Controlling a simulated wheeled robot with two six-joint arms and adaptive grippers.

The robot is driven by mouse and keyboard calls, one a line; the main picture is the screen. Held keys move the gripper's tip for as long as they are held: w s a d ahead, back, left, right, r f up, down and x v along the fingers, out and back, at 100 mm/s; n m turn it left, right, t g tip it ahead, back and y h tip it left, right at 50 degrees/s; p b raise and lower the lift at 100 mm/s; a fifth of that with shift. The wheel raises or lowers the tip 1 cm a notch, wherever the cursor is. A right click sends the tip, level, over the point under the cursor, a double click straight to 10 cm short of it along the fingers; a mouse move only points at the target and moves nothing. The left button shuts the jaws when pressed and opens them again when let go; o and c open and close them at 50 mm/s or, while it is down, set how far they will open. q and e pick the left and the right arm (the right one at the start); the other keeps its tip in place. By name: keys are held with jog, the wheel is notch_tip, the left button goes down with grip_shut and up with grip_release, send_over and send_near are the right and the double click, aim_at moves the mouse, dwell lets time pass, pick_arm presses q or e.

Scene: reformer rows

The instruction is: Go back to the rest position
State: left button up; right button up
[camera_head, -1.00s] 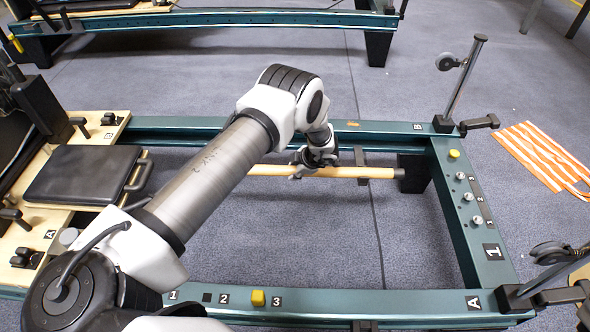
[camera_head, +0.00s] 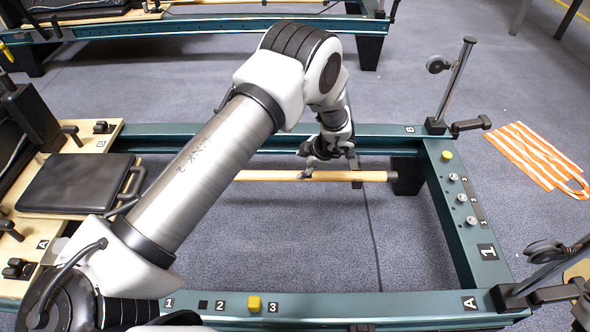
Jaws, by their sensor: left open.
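My left arm reaches in from the left over the teal reformer frame (camera_head: 360,303). Its gripper (camera_head: 328,168) hangs inside the frame, pointing down, just above or beside a pale wooden bar (camera_head: 270,175). The jaws are open, and whether they touch the bar cannot be told from this view. The bar lies along the far rail, with its right end near the frame's far right corner. My right gripper is not in view.
A black-padded carriage (camera_head: 75,183) stands at the left. Upright posts (camera_head: 457,80) rise at the frame's right end. An orange striped cloth (camera_head: 540,156) lies on the floor at right. Another reformer (camera_head: 200,28) stands behind. The floor inside the frame is clear.

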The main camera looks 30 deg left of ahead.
pick_arm(q)
jog(key=shift+s+d+r, duration=0.1)
jog(key=shift+d+r, duration=0.2)
jog(key=shift+r, duration=0.15)
